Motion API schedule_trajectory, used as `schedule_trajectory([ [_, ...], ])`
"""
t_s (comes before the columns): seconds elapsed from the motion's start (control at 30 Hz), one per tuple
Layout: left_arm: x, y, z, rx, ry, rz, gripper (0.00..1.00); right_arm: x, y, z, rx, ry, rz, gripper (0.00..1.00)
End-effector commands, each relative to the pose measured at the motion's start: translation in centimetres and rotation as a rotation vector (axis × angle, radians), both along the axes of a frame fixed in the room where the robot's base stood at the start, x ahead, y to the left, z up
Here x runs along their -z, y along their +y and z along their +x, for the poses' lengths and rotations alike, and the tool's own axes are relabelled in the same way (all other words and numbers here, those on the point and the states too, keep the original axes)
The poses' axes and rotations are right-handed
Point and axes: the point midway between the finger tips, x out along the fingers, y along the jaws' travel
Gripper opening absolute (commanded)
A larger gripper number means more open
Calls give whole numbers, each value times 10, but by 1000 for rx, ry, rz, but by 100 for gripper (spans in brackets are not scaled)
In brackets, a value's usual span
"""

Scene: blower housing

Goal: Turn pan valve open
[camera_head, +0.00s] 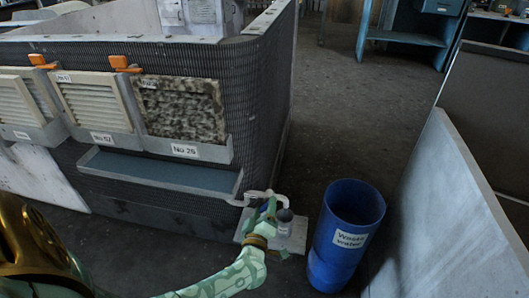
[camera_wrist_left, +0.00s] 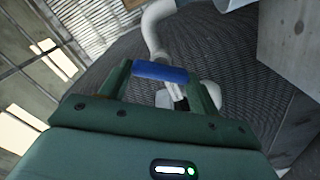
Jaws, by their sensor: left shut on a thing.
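The pan (camera_head: 160,183) is a long grey tray on the housing's front, below the filter frames, with a dark blue-grey surface inside. A white drain pipe (camera_head: 258,194) leaves its right end, and it also shows in the left wrist view (camera_wrist_left: 152,30). My left gripper (camera_head: 268,210) is at this pipe, above a small grey plate. In the left wrist view, a blue valve handle (camera_wrist_left: 160,71) spans between its two fingers, and the gripper is shut on it. The valve body is partly hidden behind the handle and fingers. My right gripper is not in view.
A blue waste water bin (camera_head: 345,225) stands right of the gripper. A grey panel (camera_head: 450,215) leans in at the right. Slatted filters (camera_head: 95,100) and a dirty mottled filter (camera_head: 180,107) sit above the pan, with orange clips. The floor behind the bin is clear.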

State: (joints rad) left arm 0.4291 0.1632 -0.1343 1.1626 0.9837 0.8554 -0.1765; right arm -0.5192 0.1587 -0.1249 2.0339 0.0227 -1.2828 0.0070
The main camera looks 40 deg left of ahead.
Motion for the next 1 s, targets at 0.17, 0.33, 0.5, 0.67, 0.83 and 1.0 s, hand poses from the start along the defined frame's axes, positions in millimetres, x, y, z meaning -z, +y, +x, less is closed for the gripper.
schedule_trajectory([
  [0.17, 4, -1, -2, 2, -79, -141, 39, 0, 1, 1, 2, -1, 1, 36],
  [0.33, 5, -1, -2, 1, -158, -271, 39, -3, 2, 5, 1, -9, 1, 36],
  [0.5, 6, -1, -2, 1, -227, -383, 39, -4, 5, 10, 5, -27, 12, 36],
  [0.67, 6, -1, -2, 0, -276, -463, 39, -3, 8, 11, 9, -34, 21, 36],
  [0.83, 6, -1, -2, 0, -310, -519, 39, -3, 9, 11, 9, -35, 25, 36],
  [1.0, 7, -1, -2, -1, -326, -547, 39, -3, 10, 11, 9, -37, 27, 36],
])
